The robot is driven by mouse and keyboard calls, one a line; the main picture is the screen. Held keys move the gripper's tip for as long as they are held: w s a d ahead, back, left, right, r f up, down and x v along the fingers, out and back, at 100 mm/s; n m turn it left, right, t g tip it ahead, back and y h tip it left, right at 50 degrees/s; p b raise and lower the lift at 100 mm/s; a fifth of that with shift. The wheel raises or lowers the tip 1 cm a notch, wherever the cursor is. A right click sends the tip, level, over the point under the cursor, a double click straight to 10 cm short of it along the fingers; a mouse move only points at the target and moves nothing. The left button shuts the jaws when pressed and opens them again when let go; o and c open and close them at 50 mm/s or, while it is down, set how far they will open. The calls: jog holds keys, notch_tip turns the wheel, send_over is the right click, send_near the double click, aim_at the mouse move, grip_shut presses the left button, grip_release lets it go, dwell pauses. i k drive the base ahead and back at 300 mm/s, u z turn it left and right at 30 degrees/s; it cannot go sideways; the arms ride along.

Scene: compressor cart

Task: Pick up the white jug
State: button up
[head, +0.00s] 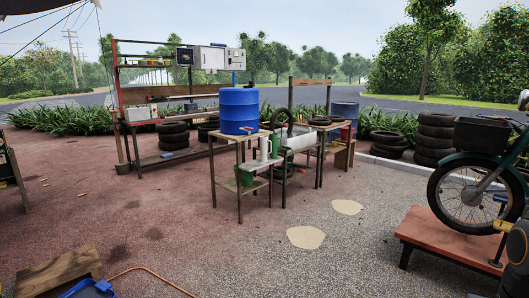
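A small pale upright vessel (263,149), which may be the white jug, stands on the low bench beside the blue drum's stand, near the middle of the head view. It is far off and too small for a handle or spout to be made out. My gripper is not in view.
A large blue drum (239,111) sits on a wooden stand left of the bench. Stacked tyres (434,139) stand behind at right. A motorcycle (473,192) rests on a low red platform (450,238) at right. A wooden block (58,270) and orange hose (150,271) lie at front left. The middle ground is open.

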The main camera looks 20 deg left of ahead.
aim_at(263, 140)
jog(key=u, duration=0.75)
jog(key=i, duration=1.45)
jog(key=u, duration=1.15)
jog(key=i, duration=1.75)
jog(key=z, duration=0.25)
jog(key=i, duration=1.85)
jog(key=z, duration=1.25)
jog(key=i, duration=1.35)
jog(key=z, duration=0.3)
